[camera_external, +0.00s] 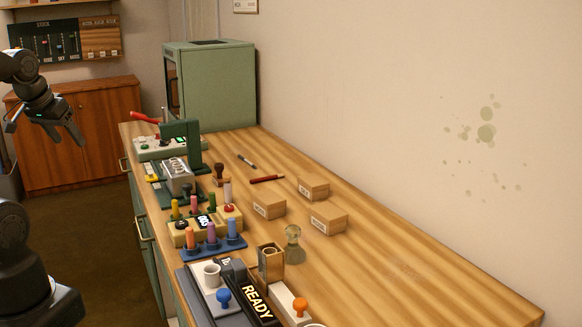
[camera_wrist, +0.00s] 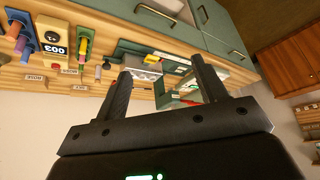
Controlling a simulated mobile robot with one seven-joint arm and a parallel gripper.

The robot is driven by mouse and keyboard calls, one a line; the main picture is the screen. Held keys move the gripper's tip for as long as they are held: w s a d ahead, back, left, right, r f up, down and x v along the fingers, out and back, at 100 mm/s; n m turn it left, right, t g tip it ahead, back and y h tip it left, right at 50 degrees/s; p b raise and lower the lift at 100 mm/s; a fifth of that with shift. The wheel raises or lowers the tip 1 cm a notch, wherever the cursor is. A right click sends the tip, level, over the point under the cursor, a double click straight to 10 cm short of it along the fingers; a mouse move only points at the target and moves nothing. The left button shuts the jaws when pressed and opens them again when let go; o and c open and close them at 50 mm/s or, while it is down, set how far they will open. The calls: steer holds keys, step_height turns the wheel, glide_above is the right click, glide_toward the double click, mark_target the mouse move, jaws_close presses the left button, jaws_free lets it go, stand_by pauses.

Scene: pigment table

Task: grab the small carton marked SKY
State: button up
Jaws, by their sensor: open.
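Three small tan cartons stand on the wooden table in the external view: a front-left one (camera_external: 269,207), a back one (camera_external: 313,188) and a front-right one (camera_external: 328,220). Each has a white label, too small there to read. The wrist view shows small cartons at its left: one (camera_wrist: 35,78) whose label looks like ROSE, and two close together (camera_wrist: 71,71) (camera_wrist: 80,87) with unclear labels. I cannot tell which is SKY. My gripper (camera_external: 58,130) is open and empty, left of the table and well away from the cartons. Its spread fingers show in the wrist view (camera_wrist: 161,66).
A glass stopper-like piece (camera_external: 292,245) and a wooden box (camera_external: 270,262) stand before the cartons. A peg rack (camera_external: 213,248), stamps and devices line the table's left side. A red pen (camera_external: 266,179) lies behind. A green cabinet (camera_external: 212,85) stands at the far end. The table's right is clear.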

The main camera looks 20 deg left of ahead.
steer(key=o, duration=0.7)
steer(key=shift+w, duration=0.1)
steer(key=w+d+r+m, duration=0.1)
steer(key=w+d+r, duration=0.15)
steer(key=w, duration=0.35)
steer(key=w+d+r+m, duration=0.1)
steer(key=w+d+m, duration=0.1)
steer(key=w+d, duration=0.35)
steer(key=m+g+h, duration=0.1)
steer(key=m+h, duration=0.4)
steer(key=m, duration=0.1)
glide_above(311, 180)
steer(key=s+a, duration=0.3)
steer(key=a, duration=0.1)
step_height(311, 180, down, 17)
steer(key=shift+s+x, duration=0.15)
steer(key=shift+x, duration=2.5)
steer(key=shift+s+x, duration=0.1)
steer(key=shift+x, duration=2.55)
